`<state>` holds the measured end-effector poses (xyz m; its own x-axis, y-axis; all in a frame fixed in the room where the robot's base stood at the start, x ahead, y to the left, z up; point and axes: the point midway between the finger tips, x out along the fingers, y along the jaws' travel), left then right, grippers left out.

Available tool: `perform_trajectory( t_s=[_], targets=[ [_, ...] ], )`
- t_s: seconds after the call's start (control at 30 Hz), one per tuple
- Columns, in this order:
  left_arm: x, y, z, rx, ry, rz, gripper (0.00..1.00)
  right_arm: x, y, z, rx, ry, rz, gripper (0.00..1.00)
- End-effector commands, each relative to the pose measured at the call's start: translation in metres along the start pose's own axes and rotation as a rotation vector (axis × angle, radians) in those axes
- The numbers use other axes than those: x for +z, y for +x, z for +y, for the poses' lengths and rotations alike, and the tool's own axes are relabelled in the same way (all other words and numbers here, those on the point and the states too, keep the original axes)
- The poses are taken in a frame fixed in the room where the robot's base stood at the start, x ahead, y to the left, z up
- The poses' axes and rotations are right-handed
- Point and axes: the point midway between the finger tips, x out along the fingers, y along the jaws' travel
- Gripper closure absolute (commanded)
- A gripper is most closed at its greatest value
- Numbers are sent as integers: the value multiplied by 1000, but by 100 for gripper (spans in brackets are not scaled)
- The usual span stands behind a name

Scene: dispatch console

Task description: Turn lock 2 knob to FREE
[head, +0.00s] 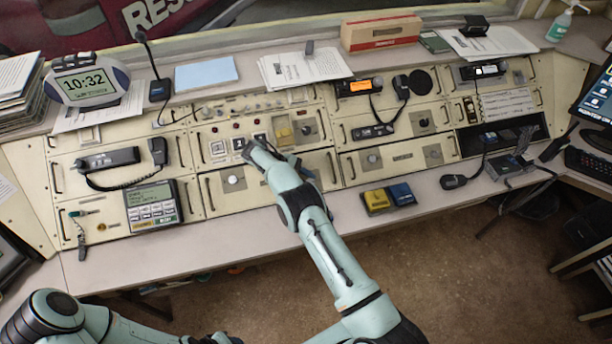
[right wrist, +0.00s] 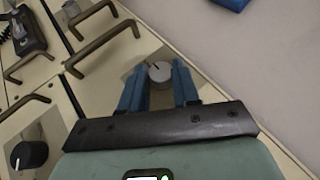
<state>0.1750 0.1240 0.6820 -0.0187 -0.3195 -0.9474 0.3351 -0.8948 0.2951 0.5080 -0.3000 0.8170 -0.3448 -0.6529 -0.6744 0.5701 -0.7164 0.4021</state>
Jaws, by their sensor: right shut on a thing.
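In the right wrist view a round grey knob (right wrist: 160,72) with a pale pointer mark sits on a grey plate (right wrist: 143,72) on the cream console. The blue fingers of my right gripper (right wrist: 160,76) are on either side of it, shut on it. In the head view my right gripper (head: 260,152) is at the middle of the console front and hides this knob. No label reading lock 2 or FREE can be made out. My left arm shows at the lower left of the head view, its gripper out of sight.
Dark bar handles (right wrist: 103,47) stand out close to my right gripper, and a black knob (right wrist: 28,155) lies at the lower left of the wrist view. Other grey knobs (head: 233,180) are on the console. A yellow and blue pedal pair (head: 388,198) lies at the desk's front edge.

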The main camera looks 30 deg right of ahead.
Motion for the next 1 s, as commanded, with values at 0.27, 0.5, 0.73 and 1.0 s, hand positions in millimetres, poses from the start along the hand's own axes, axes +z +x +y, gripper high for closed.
perform_trajectory(
  t_s=[0.27, 0.5, 0.73, 1.0],
  targets=[
    [-3, -3, 2, 1, 1, 3, 57, 0, 0, 1, -6, 6, 2, 100],
    [-2, -2, 2, 1, 1, 3, 57, 0, 0, 0, -5, 5, 1, 60],
    [-2, -2, 2, 1, 1, 3, 57, 0, 0, 0, -6, 4, 1, 58],
    [-6, -6, 4, 2, 2, 7, 57, 4, -7, 4, -6, 5, 2, 58]
  ],
)
